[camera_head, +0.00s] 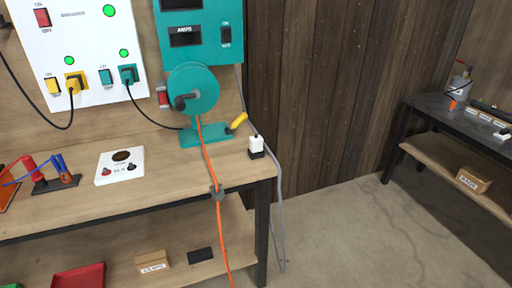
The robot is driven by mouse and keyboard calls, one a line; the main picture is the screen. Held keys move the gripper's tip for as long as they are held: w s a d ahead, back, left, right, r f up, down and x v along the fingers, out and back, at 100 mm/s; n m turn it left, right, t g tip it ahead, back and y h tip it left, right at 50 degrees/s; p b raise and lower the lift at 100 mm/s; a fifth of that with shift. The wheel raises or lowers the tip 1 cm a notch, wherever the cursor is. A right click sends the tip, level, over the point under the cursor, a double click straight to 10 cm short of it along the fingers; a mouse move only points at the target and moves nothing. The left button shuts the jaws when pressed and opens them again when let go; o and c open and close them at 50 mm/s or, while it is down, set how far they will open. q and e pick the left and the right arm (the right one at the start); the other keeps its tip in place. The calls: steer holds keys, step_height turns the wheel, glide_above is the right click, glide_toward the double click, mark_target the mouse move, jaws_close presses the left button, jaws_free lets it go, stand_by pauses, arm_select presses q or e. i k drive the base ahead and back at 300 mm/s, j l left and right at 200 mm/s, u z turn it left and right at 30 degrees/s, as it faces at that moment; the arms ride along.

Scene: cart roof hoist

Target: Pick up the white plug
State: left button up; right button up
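The white plug (256,144) stands upright on a small black base near the right end of the wooden workbench (140,195). It is just right of the teal reel stand's foot and below a yellow-handled part. A grey cable runs down the wall behind it and over the bench's right end toward the floor. Whether that cable joins the plug I cannot tell. Neither of my grippers is in view.
A teal reel (205,88) with an orange cord (207,155) stands left of the plug; the cord passes a grey clip at the bench edge. A white box (120,166) sits further left. A second table (440,105) stands at right. Floor between is clear.

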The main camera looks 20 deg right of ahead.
mark_target(255, 142)
steer(key=u, duration=11.35)
